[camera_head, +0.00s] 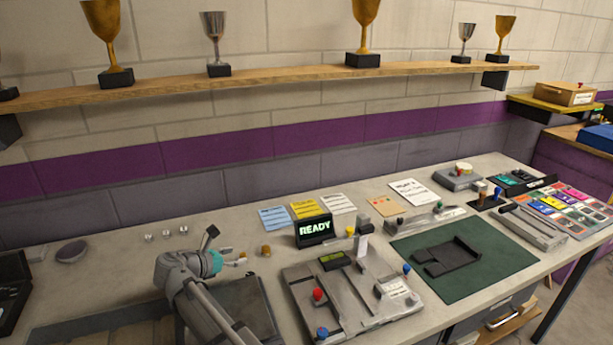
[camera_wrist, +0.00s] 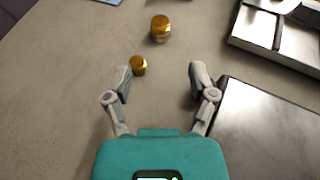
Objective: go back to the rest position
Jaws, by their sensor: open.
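My gripper (camera_wrist: 160,82) is open and empty in the wrist view, its two grey fingers spread over the bare worktop. In the head view my gripper (camera_head: 243,257) is at the left-middle of the bench, above the worktop. A small brass piece (camera_wrist: 138,65) lies close to the left fingertip in the wrist view. A larger brass piece (camera_wrist: 161,28) stands farther off; in the head view brass shows just right of my gripper (camera_head: 266,250). I cannot tell whether the fingertip touches the small piece.
A grey metal fixture (camera_head: 350,300) with coloured knobs stands right of my arm. Behind it a small display (camera_head: 315,230) reads READY. A green mat (camera_head: 470,285) bears a black tray (camera_head: 447,258). A dark plate (camera_wrist: 270,130) lies right of my gripper. A trophy shelf (camera_head: 270,76) runs above.

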